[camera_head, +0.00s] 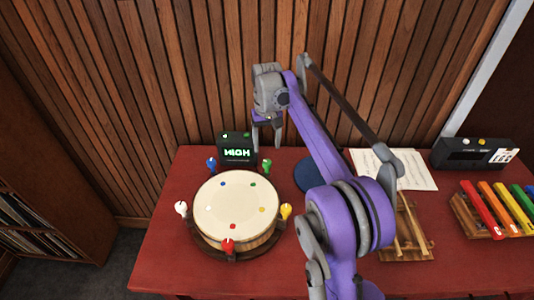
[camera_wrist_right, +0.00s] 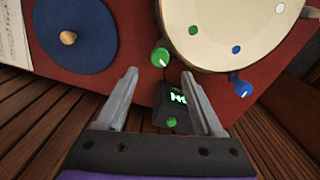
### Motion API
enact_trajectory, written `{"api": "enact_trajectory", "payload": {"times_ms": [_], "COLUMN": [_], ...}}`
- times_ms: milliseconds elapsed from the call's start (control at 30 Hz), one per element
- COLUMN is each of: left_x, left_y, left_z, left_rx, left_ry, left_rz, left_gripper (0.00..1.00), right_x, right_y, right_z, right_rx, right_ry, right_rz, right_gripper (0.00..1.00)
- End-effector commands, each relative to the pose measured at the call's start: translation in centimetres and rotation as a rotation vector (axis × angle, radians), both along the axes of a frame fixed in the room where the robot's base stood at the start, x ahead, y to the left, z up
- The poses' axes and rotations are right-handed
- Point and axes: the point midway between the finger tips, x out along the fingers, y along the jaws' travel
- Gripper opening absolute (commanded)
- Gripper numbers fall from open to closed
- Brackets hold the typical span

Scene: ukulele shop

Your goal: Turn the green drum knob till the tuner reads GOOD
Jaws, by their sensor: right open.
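The drum (camera_head: 238,207) with a cream head stands on the red table, with coloured knobs around its rim. The green drum knob (camera_head: 266,164) is on its far right side; it also shows in the right wrist view (camera_wrist_right: 160,57), with a white mark on it. The black tuner (camera_head: 237,147) behind the drum reads HIGH in green. My right gripper (camera_head: 266,143) is open and empty, pointing down close to the green knob. In the right wrist view the knob lies just beyond and between the two fingertips (camera_wrist_right: 160,75); I cannot tell whether they touch it. My left gripper is not in view.
A blue knob (camera_head: 211,164) is left of the tuner, a yellow one (camera_head: 285,211) at the drum's right. A blue disc (camera_wrist_right: 75,38) with a wooden peg lies beside the drum. Sheet music (camera_head: 420,175) and coloured bars (camera_head: 482,209) are right. The slatted wall (camera_head: 170,90) is behind.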

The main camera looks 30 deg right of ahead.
Motion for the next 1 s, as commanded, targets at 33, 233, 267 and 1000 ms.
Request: {"api": "enact_trajectory", "payload": {"times_ms": [33,233,267,1000], "left_x": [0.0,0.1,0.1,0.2], "left_y": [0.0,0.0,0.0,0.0], "left_z": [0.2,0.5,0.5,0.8], "left_rx": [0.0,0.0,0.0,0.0], "left_ry": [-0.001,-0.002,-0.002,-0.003], "left_rz": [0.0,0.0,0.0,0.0], "left_gripper": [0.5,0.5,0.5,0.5], "right_x": [0.0,0.0,0.0,-1.5], "right_y": [0.0,0.0,0.0,1.7], "right_z": [1.0,3.1,3.2,4.1], "right_rx": [0.0,0.0,0.0,-0.009], "right_ry": [0.0,0.0,0.0,-0.033], "right_rz": [0.0,0.0,0.0,0.024], "right_gripper": [0.69,0.69,0.69,0.69]}}
